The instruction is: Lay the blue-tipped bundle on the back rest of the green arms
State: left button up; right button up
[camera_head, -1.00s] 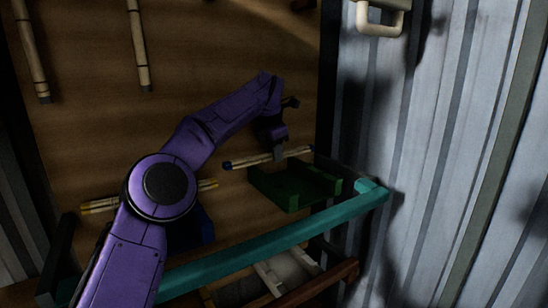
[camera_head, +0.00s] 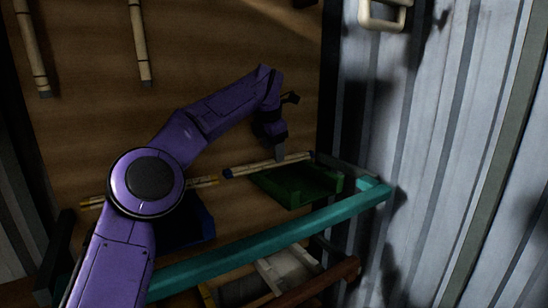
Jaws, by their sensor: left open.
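The blue-tipped bundle (camera_head: 247,170) is a pale bundle of sticks with dark blue ends. It lies slightly tilted along the back edge of the green arms (camera_head: 297,187), its left end reaching past them. It looks to be on the back rest, but contact is hard to tell in the dim light. My right gripper is not in view.
A second bundle with yellow ends (camera_head: 205,181) lies behind my left arm, above blue arms (camera_head: 205,222). A teal rail (camera_head: 270,243) runs across the front. Two bundles (camera_head: 140,45) stand against the wooden board. A corrugated metal wall (camera_head: 440,150) closes the right side.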

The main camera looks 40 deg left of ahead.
pick_arm(q)
jog(key=v, duration=0.8)
jog(key=shift+p, duration=0.45)
jog(key=shift+s+r, duration=0.1)
jog(key=shift+r, duration=0.05)
